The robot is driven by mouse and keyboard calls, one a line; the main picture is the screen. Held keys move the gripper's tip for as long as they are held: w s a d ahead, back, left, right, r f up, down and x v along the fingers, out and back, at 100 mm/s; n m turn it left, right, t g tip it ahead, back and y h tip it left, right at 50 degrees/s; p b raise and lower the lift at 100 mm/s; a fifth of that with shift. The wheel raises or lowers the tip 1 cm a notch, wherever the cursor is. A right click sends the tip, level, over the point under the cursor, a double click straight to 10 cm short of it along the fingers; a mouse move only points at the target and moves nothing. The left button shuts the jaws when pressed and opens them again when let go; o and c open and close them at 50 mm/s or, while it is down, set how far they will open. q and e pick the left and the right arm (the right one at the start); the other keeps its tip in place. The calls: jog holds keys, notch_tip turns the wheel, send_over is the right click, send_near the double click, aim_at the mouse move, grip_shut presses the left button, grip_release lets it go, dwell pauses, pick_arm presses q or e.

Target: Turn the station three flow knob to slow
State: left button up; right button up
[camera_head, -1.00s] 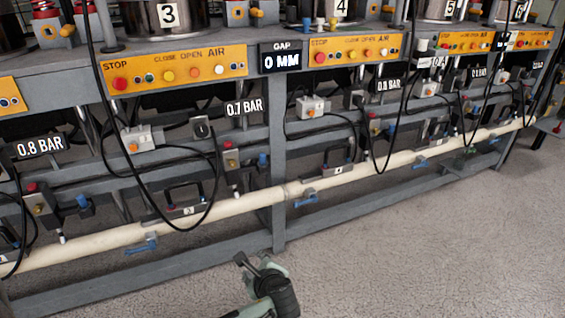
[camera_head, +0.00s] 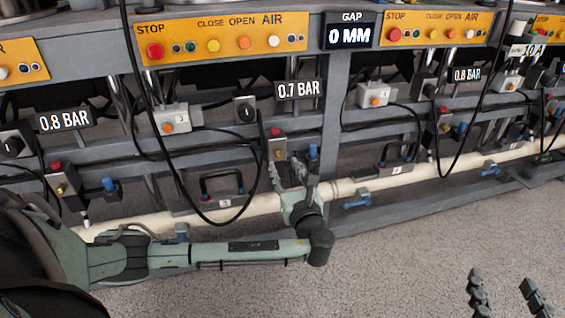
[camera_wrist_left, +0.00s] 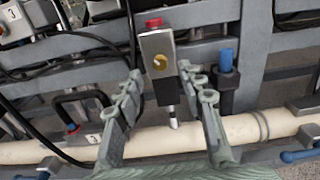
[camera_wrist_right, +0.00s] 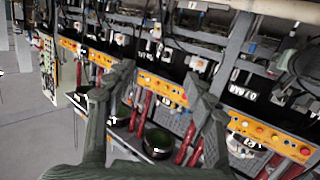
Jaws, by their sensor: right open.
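The station three valve block (camera_head: 278,147) is a grey metal box with a red cap and a brass knob, left of a blue fitting, below the 0.7 BAR display. In the left wrist view its brass knob (camera_wrist_left: 158,63) faces me. No flow or slow marking is readable. My left gripper (camera_head: 292,174) is in front of and just below the block. In the left wrist view the fingers of the left gripper (camera_wrist_left: 162,80) are apart, one each side of the block's lower part, and hold nothing visible. My right gripper (camera_head: 503,281) is open and empty over the floor.
A cream pipe (camera_head: 360,184) runs behind my left gripper. A black cable (camera_head: 148,160) loops at the left. The floor (camera_head: 400,260) in front is clear.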

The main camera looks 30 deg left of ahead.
aim_at(280, 157)
pick_arm(q)
jog(key=shift+x, duration=1.75)
pick_arm(e)
jog(key=shift+a+r+t+y, duration=0.2)
jog(key=shift+a+r+t, duration=0.1)
jog(key=shift+r, duration=0.3)
jog(key=shift+a+r+t+y, duration=0.2)
jog(key=shift+a+r, duration=0.1)
jog(key=shift+r, duration=0.25)
pick_arm(q)
jog(key=shift+c, duration=0.2)
grip_shut()
